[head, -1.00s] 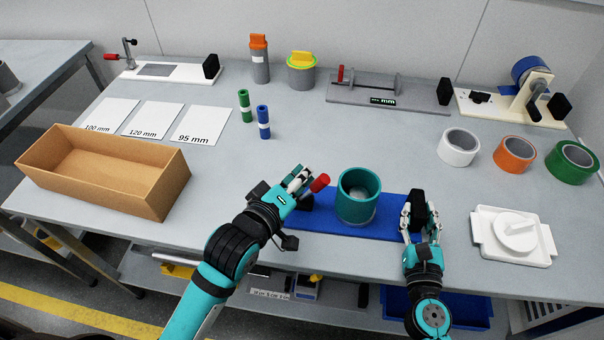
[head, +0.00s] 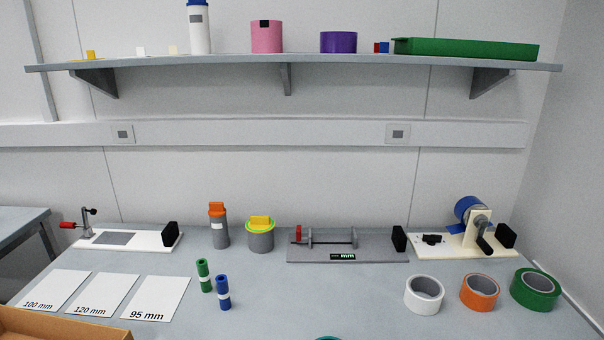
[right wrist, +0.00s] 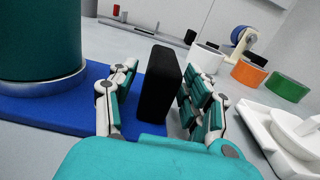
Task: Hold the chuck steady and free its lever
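In the right wrist view, the chuck (right wrist: 40,45) is a large teal cylinder with a metallic ring at its foot, upright on a blue base plate (right wrist: 62,117). Only a sliver of its teal rim shows at the bottom edge of the head view. A black block (right wrist: 160,85) stands upright at the right of the base. My right gripper (right wrist: 162,78) has its fingers on both sides of this block, with a narrow gap at the left finger. The red-tipped lever is out of view now. My left gripper is out of view.
Behind stand a grey gauge fixture (head: 340,248), a cream tape dispenser (head: 470,240) and a white clamp board (head: 120,240). Tape rolls, including an orange one (head: 480,292), lie at the right. A white tray (right wrist: 285,140) is right of my right gripper. A shelf (head: 300,64) spans the wall.

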